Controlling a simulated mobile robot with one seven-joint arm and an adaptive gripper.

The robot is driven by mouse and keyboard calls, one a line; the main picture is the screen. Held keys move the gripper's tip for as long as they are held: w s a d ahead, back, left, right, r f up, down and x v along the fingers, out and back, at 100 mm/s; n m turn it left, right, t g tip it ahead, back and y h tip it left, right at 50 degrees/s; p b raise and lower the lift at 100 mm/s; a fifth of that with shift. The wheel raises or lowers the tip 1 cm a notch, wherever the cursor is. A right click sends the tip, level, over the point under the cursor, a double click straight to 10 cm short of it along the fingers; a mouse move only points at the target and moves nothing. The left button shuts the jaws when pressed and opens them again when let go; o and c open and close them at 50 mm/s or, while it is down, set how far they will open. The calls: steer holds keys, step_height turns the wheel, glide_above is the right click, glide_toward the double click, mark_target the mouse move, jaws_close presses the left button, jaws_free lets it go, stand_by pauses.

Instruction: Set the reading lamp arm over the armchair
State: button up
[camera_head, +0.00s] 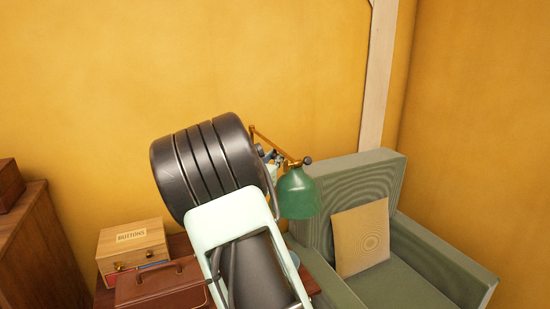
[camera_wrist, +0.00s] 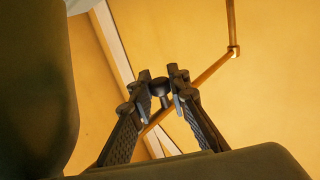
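The reading lamp has a green shade (camera_head: 298,193) and a thin brass arm (camera_head: 272,144) with a dark knob (camera_head: 307,160) at its joint. The shade hangs in front of the left side of the green armchair's back (camera_head: 368,172). My gripper (camera_head: 270,158) is mostly hidden behind my own arm in the head view, just left of the lamp joint. In the wrist view my gripper (camera_wrist: 161,84) has its fingers apart, with a dark knob (camera_wrist: 160,90) between them; no clear contact shows. The brass arm (camera_wrist: 212,70) runs behind the right finger.
A tan cushion (camera_head: 361,238) rests on the armchair. A wooden box labelled BUTTONS (camera_head: 132,246) and a brown case (camera_head: 162,286) stand at lower left, near a wooden cabinet (camera_head: 42,250). Dark rounded shapes fill the wrist view's left and bottom edges; I cannot tell what they are.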

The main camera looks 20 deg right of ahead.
jaws_close()
steer(key=shift+d+f+b, duration=0.1)
steer(key=shift+d+b, duration=0.05)
steer(key=shift+b, duration=0.25)
